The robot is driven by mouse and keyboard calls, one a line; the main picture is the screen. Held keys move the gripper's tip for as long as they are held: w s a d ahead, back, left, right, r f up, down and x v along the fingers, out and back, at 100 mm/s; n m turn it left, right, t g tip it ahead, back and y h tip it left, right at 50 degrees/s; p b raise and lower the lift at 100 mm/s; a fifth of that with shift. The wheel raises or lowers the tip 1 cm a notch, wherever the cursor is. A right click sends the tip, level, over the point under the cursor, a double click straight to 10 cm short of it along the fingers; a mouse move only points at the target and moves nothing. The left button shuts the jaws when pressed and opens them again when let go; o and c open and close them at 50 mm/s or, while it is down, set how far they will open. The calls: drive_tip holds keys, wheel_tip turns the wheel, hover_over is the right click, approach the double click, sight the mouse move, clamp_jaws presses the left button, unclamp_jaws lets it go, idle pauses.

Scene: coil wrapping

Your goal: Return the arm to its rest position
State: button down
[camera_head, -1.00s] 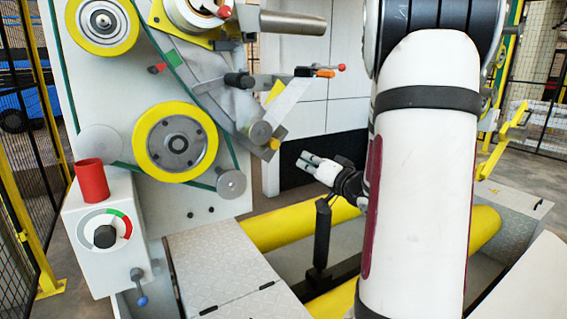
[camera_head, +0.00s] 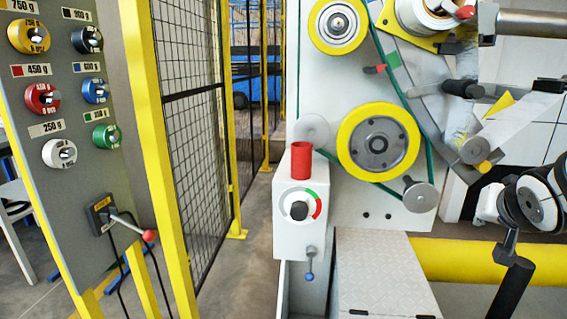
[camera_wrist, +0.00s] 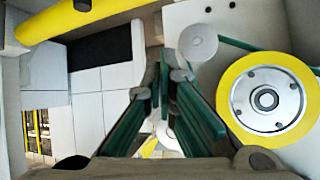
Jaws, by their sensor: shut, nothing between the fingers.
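My gripper (camera_wrist: 165,72) shows in the wrist view with its two fingertips close together and nothing held. Part of my arm (camera_head: 530,203) shows at the right edge of the head view, in front of the wrapping machine (camera_head: 340,195). I cannot clearly make out the fingers in the head view. In the wrist view the machine's large yellow-rimmed wheel (camera_wrist: 268,98) is to the right of the fingers, apart from them.
A control box (camera_head: 300,215) with a red cylinder (camera_head: 301,160) stands on the machine's left. A yellow roller (camera_head: 460,260) lies below my arm. A grey panel with coloured knobs (camera_head: 40,98) and a mesh fence (camera_head: 205,150) are at the left. Open floor shows between fence and machine.

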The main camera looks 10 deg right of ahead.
drive_tip(key=s+a+f+n+g+y, duration=0.2)
drive_tip(key=s+a+n+g+y, duration=0.15)
drive_tip(key=s+a, duration=0.95)
drive_tip(key=s+a+f+n+g+y, duration=0.2)
drive_tip(key=s+a+n+g, duration=0.25)
drive_tip(key=s+a, duration=0.8)
wheel_tip(320, 180, up, 24)
drive_tip(key=s+d+t+p, duration=0.1)
drive_tip(key=d+t+p, duration=0.1)
drive_tip(key=p, duration=2)
drive_tip(key=shift+s+r+m+t+p, duration=0.2)
drive_tip(key=shift+s+m+t+p, duration=0.1)
drive_tip(key=shift+t, duration=0.1)
drive_tip(key=shift+a, duration=0.1)
